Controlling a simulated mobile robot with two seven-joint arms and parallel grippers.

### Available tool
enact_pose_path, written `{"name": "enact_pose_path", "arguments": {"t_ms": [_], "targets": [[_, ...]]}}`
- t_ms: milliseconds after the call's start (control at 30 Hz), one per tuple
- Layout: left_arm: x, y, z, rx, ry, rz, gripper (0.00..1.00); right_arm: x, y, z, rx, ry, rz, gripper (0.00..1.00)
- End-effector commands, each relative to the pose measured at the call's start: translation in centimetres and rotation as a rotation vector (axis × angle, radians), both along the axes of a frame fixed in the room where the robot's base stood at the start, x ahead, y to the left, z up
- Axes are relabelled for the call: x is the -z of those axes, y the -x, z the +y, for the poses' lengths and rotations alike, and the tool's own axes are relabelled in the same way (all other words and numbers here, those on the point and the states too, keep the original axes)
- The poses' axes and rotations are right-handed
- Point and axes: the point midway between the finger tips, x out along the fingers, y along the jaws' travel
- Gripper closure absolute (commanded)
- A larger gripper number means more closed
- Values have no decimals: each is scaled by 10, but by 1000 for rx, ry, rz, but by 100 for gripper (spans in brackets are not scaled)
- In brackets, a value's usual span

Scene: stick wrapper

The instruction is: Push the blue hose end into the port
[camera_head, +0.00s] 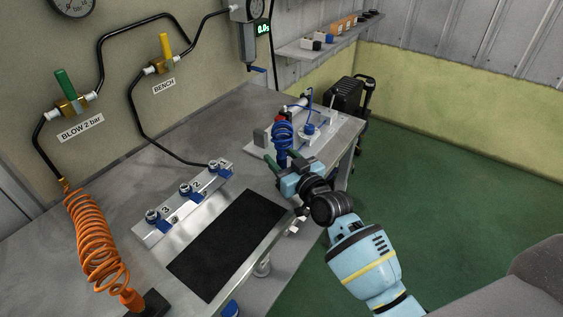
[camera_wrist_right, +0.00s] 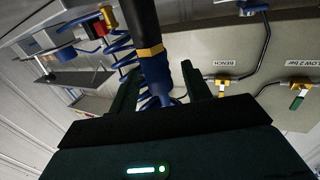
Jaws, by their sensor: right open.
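The blue coiled hose (camera_head: 283,137) stands at the back right of the bench, and its coils also show in the wrist view (camera_wrist_right: 121,45). My right gripper (camera_head: 283,165) is open just in front of it. In the wrist view a dark blue piece with a gold band and black upper part (camera_wrist_right: 152,65) stands between the open fingers (camera_wrist_right: 160,92); I cannot tell whether it is the hose end or whether they touch. A metal manifold (camera_head: 170,212) carries ports 1 (camera_head: 215,164), 2 (camera_head: 185,189) and 3 (camera_head: 152,215) with blue parts.
A black mat (camera_head: 228,243) lies in front of the manifold. An orange coiled hose (camera_head: 95,240) stands at the left. A light plate with a blue-tubed fixture (camera_head: 310,130) is behind my gripper. Valves labelled BLOW 2 bar (camera_head: 72,103) and BENCH (camera_head: 160,62) are on the wall.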

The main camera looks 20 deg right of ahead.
Motion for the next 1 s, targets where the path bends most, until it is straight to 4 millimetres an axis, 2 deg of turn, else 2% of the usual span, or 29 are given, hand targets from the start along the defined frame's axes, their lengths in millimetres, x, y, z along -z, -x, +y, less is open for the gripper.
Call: {"name": "enact_pose_path", "arguments": {"t_ms": [267,633,867,1000], "targets": [[0,0,0,0,0,0,64,0,-2,1,0,0,-1,53],[0,-1,0,-1,-1,-1,64,0,-2,1,0,0,-1,100],[-1,-1,0,0,-1,-3,64,-1,-2,1,0,0,-1,100],[-7,-5,0,-1,0,-15,64,-8,-3,0,0,0,-3,100]]}}
